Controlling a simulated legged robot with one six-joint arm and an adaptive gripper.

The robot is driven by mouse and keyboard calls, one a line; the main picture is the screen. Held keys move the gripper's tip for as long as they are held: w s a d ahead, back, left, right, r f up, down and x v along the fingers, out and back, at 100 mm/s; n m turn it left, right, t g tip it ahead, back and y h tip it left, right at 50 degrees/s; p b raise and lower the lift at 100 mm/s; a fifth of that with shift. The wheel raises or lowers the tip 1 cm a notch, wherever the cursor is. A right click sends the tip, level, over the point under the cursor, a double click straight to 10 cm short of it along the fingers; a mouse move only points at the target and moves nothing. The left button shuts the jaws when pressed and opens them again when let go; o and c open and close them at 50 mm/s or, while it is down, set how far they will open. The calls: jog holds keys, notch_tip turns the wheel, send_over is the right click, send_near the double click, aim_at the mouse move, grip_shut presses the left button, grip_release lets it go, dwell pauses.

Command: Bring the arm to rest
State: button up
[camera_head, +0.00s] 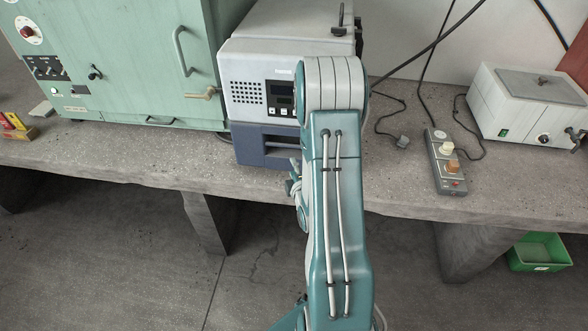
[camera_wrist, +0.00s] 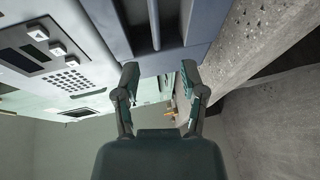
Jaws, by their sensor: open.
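My gripper (camera_wrist: 158,72) is open in the wrist view, with its two fingers apart and nothing seen between them. The fingertips are close to the blue-grey lower front of a grey device, but I cannot tell whether they touch it. In the head view my arm stretches forward over the bench edge, and my gripper is mostly hidden behind it, with a small part showing at the arm's left side. The grey device (camera_head: 250,110) stands on the concrete bench (camera_head: 140,165), partly covered by my arm. Its buttons and vent holes also show in the wrist view (camera_wrist: 95,70).
A green cabinet (camera_head: 130,50) stands to the left of the device. A power strip (camera_head: 438,175) with plugs and loose cables lies to the right. A white lidded box (camera_head: 490,110) is at the far right. A green bin (camera_head: 535,255) sits below the bench. Floor in front is clear.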

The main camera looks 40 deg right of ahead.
dwell(0.5)
jog(key=w+a+r+m+g+y, duration=0.2)
jog(key=a+r+m+g+y, duration=0.25)
jog(key=a+r, duration=0.95)
jog(key=s+a+r+m+g+y, duration=0.1)
jog(key=s+a+r+m+g, duration=0.1)
jog(key=s+a+r, duration=0.3)
jog(key=s+a+r+m+g+y, duration=0.1)
jog(key=s+a+r+m, duration=0.4)
jog(key=s, duration=0.9)
jog(key=a+g, duration=0.1)
jog(key=a, duration=0.2)
jog(key=shift+s+r, duration=0.15)
jog(key=shift+r, duration=0.05)
jog(key=shift+y, duration=0.25)
